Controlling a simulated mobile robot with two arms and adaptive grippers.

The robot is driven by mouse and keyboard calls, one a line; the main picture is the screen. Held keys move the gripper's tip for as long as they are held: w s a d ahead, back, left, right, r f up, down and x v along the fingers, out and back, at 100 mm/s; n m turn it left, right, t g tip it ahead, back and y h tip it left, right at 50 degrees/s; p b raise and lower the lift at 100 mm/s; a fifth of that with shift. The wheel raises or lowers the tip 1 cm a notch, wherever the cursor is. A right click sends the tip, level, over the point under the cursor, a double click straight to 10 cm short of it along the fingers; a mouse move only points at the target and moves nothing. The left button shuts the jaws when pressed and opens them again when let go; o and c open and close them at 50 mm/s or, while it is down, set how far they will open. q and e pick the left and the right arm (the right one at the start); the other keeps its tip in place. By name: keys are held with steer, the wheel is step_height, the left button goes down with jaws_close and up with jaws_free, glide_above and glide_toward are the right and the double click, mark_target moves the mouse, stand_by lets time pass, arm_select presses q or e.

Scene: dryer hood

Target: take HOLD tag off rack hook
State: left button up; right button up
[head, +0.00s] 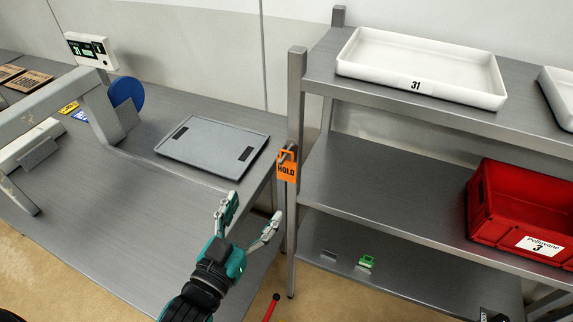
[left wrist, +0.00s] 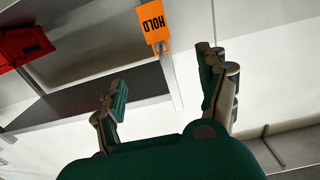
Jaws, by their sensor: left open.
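The orange HOLD tag (head: 287,170) hangs from a hook (head: 288,152) on the front left post of the metal rack (head: 296,110). In the left wrist view the tag (left wrist: 153,22) shows upside down, beyond and between the fingers. My left gripper (head: 250,213) is open and empty, in front of and below the tag, with a gap between them. It also shows open in the left wrist view (left wrist: 163,88). My right gripper does not show.
The rack holds a white tray marked 31 (head: 418,88), a red crate (head: 478,222) and a small green item (head: 366,262). A red-tipped rod (head: 271,307) shows near the floor.

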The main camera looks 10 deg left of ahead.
arm_select(q)
steer(key=w+p, duration=0.1)
steer(key=w, duration=0.3)
steer(key=p, duration=0.2)
glide_toward(293, 149)
steer(key=w, duration=0.1)
steer(key=w+p, duration=0.1)
steer(key=w, duration=0.1)
steer(key=w+d, duration=0.1)
steer(key=w, duration=0.2)
steer(key=shift+p, duration=0.35)
steer(key=shift+w+f, duration=0.1)
steer(key=shift+w, duration=0.15)
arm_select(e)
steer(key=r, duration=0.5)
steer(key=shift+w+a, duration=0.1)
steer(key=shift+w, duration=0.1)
arm_select(q)
steer(key=shift+s, duration=0.1)
steer(key=shift+c, duration=0.3)
steer(key=shift+c, duration=1.1)
steer(key=c, duration=0.7)
